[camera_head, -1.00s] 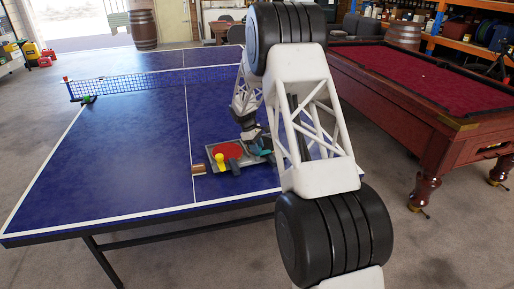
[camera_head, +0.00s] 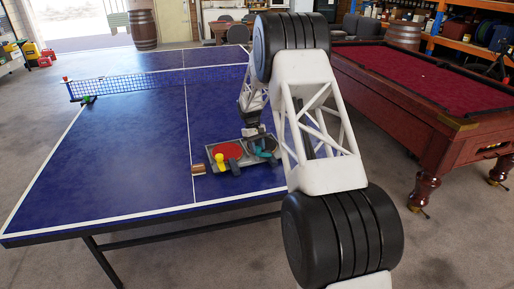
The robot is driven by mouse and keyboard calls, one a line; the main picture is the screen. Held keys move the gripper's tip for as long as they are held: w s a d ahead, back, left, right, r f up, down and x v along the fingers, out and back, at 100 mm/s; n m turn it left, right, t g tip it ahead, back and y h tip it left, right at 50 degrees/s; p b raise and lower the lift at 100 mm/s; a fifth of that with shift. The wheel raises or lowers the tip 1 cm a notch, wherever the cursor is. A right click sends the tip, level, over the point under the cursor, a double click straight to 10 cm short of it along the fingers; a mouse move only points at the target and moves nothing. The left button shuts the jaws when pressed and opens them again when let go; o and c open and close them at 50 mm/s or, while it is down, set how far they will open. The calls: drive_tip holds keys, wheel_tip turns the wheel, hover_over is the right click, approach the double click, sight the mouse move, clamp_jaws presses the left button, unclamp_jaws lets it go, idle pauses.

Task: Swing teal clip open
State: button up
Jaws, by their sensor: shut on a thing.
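The teal clip (camera_head: 265,153) is at the right part of a grey tray (camera_head: 242,170) on the blue table-tennis table. My gripper (camera_head: 259,144) is directly over the clip and shut on it. The fingertips are small and partly hidden, so the exact grip and how far the clip is swung cannot be made out. A red paddle (camera_head: 229,150) with a yellow handle (camera_head: 220,161) lies in the left part of the tray. A dark round paddle shape lies beside the clip.
A small brown block (camera_head: 198,168) lies on the table left of the tray. The table (camera_head: 120,160) is clear to the left, up to the net (camera_head: 150,84). A pool table (camera_head: 440,80) stands to the right. My arm hides the table's right side.

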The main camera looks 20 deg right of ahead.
drive_tip(key=m+y, duration=0.1)
drive_tip(key=m, duration=0.2)
drive_tip(key=m+y, duration=0.1)
drive_tip(key=m, duration=0.2)
drive_tip(key=shift+d+r+y, duration=0.1)
drive_tip(key=shift+y, duration=0.2)
drive_tip(key=m, duration=0.2)
drive_tip(key=m+t+y, duration=0.1)
drive_tip(key=m, duration=0.2)
drive_tip(key=shift+y, duration=0.3)
drive_tip(key=shift+m, duration=0.3)
drive_tip(key=o, duration=0.9)
drive_tip(key=shift+d, duration=0.1)
drive_tip(key=shift+v, duration=3.85)
